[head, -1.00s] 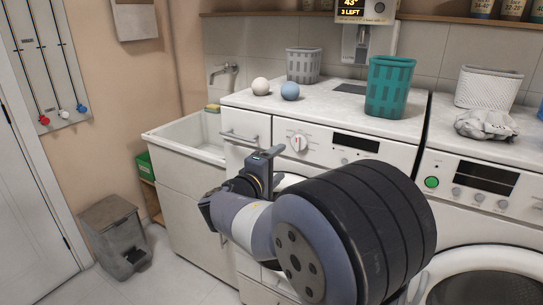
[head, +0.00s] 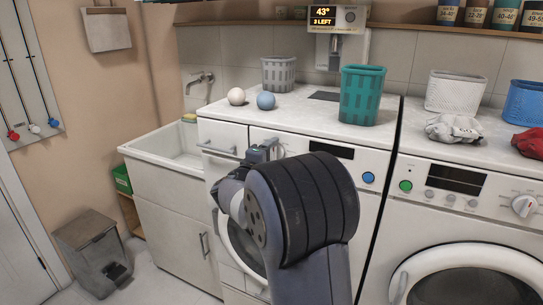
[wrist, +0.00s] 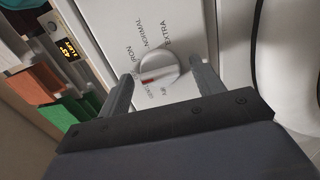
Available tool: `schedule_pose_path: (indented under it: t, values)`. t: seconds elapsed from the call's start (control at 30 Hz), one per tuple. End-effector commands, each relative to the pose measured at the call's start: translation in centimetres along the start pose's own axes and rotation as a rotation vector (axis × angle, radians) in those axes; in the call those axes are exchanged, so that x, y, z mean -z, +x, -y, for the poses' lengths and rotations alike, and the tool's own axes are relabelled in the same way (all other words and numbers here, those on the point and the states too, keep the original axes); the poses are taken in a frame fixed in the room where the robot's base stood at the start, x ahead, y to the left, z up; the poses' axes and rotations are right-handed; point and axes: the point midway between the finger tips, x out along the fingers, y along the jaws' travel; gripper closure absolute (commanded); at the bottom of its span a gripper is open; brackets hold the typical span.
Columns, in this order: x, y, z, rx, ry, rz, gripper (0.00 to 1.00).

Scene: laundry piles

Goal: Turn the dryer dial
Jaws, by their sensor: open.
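The dryer dial (wrist: 160,66) is a round white knob with a red mark, on the front panel of the left machine (head: 335,168). Printed words such as NORMAL and EXTRA surround it. In the wrist view the red mark is on the knob's lower left side; which word it points at I cannot tell. My gripper (wrist: 163,74) is open, with one finger on either side of the dial; whether they touch it I cannot tell. In the head view my gripper (head: 265,152) is at the panel and hides most of the dial.
The machine top holds a teal basket (head: 361,95), a grey basket (head: 278,74), a white ball (head: 236,96) and a blue ball (head: 266,100). A second machine (head: 460,225) with its own dial (head: 524,206) stands right. A sink (head: 165,150) is left. A bin (head: 92,252) stands on the floor.

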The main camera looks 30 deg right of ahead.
Motion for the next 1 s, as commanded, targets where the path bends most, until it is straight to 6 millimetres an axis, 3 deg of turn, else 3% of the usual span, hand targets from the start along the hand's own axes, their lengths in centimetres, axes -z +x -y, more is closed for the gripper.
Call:
schedule_pose_path:
  t: [0.17, 0.7, 1.0]
  values:
    - [0.01, -0.02, 0.02, 0.000, 0.000, 0.000, 0.38]
    - [0.02, -0.06, 0.04, 0.001, -0.001, -0.001, 0.81]
    - [0.02, -0.06, 0.11, 0.001, -0.049, -0.001, 0.81]
